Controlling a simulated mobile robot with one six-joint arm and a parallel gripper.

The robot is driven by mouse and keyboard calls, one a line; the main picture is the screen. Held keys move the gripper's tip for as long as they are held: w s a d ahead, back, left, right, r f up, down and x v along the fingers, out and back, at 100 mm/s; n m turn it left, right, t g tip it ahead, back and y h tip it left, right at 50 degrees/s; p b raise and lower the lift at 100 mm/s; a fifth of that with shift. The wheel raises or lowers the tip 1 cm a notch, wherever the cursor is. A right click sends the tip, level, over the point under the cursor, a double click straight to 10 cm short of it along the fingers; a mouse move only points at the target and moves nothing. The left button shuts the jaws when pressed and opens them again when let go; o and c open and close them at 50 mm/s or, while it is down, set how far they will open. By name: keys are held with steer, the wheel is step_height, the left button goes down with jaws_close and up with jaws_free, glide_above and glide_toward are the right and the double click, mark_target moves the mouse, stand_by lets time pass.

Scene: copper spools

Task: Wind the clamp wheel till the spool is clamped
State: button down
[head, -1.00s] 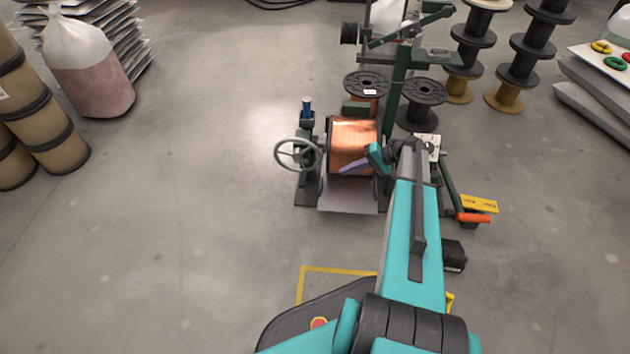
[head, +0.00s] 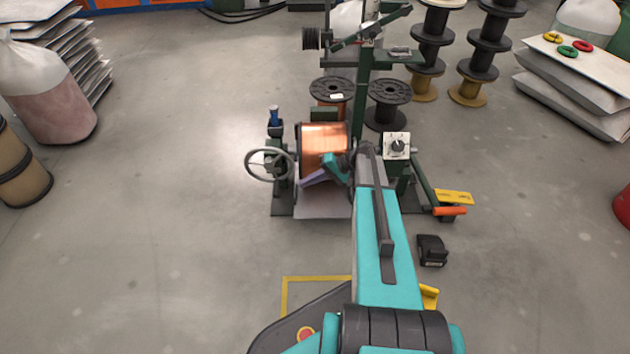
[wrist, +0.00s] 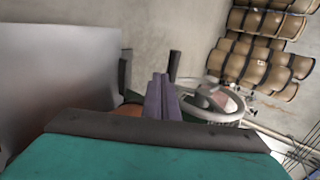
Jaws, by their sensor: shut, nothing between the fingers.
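The clamp wheel (head: 270,164), a grey spoked handwheel, sits on the left side of the green winder stand. The copper spool (head: 322,141) sits in the stand, just right of the wheel. My gripper (head: 304,183) is shut and empty, its purple fingers in front of the spool's lower left, pointing left toward the wheel and apart from it in the head view. In the wrist view the shut fingers (wrist: 160,98) point away from the camera, and the wheel (wrist: 212,102) shows just to their right. The copper spool is mostly hidden there behind my wrist.
A blue-topped post (head: 274,118) rises behind the wheel. A white dial box (head: 397,146) and an orange-handled lever (head: 449,211) stand right of the spool. Black reels (head: 388,92) stand behind. The floor left of the wheel is clear.

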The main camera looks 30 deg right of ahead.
steer(key=w+a+f+b, duration=0.2)
steer(key=w+a, duration=0.1)
steer(key=a, duration=0.3)
steer(key=shift+w+f+b, duration=0.2)
steer(key=shift+f+b, duration=0.05)
steer(key=shift+b, duration=0.15)
steer(key=shift+d, duration=0.1)
